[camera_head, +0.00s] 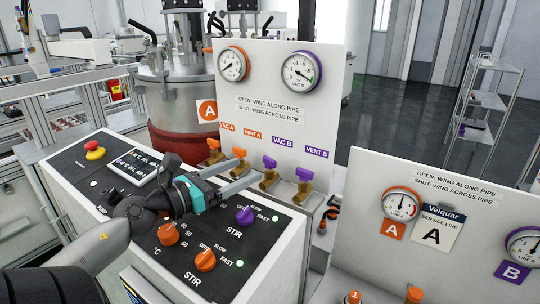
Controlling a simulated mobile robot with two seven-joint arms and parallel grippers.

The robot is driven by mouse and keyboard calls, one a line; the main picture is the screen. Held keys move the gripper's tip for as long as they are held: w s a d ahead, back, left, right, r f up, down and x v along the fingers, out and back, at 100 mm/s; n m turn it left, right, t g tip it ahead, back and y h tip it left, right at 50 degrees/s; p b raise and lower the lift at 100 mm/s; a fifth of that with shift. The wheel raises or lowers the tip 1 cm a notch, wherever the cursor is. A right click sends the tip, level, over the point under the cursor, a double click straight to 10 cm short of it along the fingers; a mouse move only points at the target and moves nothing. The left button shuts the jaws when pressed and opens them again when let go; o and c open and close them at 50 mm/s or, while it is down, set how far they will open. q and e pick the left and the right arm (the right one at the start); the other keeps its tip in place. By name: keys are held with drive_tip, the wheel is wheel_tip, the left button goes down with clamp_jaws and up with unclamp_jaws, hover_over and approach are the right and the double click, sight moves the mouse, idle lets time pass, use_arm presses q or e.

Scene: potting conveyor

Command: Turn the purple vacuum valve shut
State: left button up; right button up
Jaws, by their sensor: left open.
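The purple VAC B valve (270,163) sits on a brass body (268,180) low on the white upright panel, under its VAC B label (282,142). Its wing is small here, and I cannot tell for sure whether it lies along or across the pipe. My left gripper (252,171) reaches in from the left, above the black control panel. Its two grey fingers are apart and empty, and point right towards the VAC B valve. The tips are close to the brass body; I cannot tell if they touch it. My right gripper is not in view.
A purple VENT B valve (304,175) stands just right of VAC B. Orange VAC A (214,146) and VENT A (239,153) valves stand left. A purple-rimmed gauge (302,71) is above. Knobs, including a purple STIR knob (245,215), rise from the console below.

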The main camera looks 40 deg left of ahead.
sight(268, 159)
use_arm(q)
drive_tip(key=w, duration=0.2)
drive_tip(key=w+p, duration=0.1)
drive_tip(key=w, duration=0.1)
drive_tip(key=w+d, duration=0.1)
drive_tip(key=w, duration=0.2)
drive_tip(key=shift+w+d+p, duration=0.1)
drive_tip(key=shift+w+p, duration=0.3)
drive_tip(key=shift+w, duration=0.5)
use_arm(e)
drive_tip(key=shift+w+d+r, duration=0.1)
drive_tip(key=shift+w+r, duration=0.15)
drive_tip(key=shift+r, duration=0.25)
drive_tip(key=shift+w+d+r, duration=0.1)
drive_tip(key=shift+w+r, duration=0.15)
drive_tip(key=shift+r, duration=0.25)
use_arm(q)
drive_tip(key=shift+c, duration=0.3)
